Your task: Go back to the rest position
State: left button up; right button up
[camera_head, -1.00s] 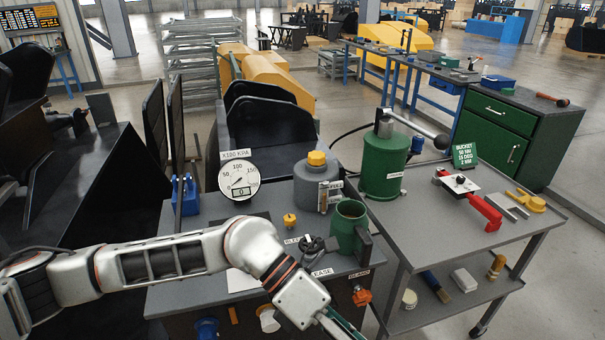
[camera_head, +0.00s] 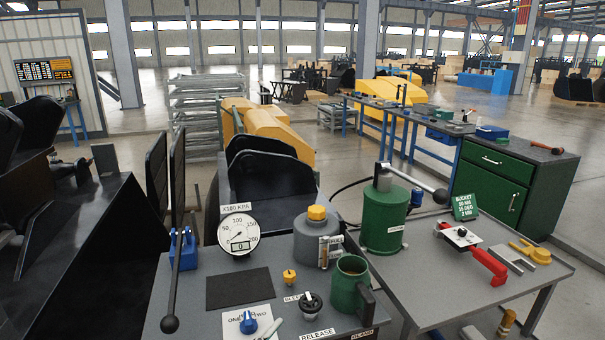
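Neither of my grippers shows in the head view. The bench (camera_head: 200,290) in front of me holds a round pressure gauge (camera_head: 238,233), a grey canister with a yellow cap (camera_head: 308,240) and a green mug (camera_head: 350,290). A blue knob (camera_head: 248,325) sits on a white card at the front, and a black knob (camera_head: 311,302) is to its right. A black-ball lever (camera_head: 172,290) stands at the left by a blue block. What my grippers hold, if anything, is hidden from this view.
A grey cart (camera_head: 430,275) at the right carries a green pump (camera_head: 384,220) with a long handle, a red tool (camera_head: 489,265) and a green sign (camera_head: 465,207). A green drawer cabinet (camera_head: 510,175) stands behind. Dark machinery (camera_head: 90,260) fills the left.

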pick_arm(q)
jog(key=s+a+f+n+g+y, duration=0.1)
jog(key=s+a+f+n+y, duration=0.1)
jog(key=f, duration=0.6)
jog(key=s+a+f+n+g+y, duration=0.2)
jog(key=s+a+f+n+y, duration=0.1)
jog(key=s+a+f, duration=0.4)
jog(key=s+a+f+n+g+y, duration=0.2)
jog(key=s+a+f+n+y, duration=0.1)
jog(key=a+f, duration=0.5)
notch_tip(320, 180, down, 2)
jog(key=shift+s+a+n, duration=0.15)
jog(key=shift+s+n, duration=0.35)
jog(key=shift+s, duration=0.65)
